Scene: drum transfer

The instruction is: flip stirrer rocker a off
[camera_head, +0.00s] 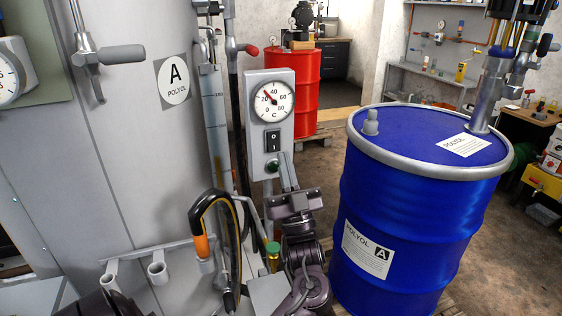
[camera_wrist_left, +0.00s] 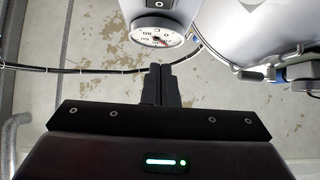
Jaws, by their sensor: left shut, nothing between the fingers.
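The stirrer rocker (camera_head: 273,140) is a black switch on the front of a grey control box (camera_head: 284,80), between a dial gauge (camera_head: 269,101) and a green round lamp or button (camera_head: 272,166). The rocker's tilt is too small to read. My left gripper (camera_head: 285,158) is shut and empty, its fingers pointing up just below and right of the rocker, close to the box's lower part. Whether the fingertips touch the box is unclear. In the left wrist view the shut fingers (camera_wrist_left: 161,84) lie below the gauge (camera_wrist_left: 150,36), and the rocker is hidden. My right gripper is out of view.
A blue polyol drum (camera_head: 405,220) stands close on the right of my left arm. A steel tank marked A (camera_head: 120,130) fills the left. A black hose with an orange grip (camera_head: 201,246) hangs left of my gripper. A red drum (camera_head: 292,85) stands behind.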

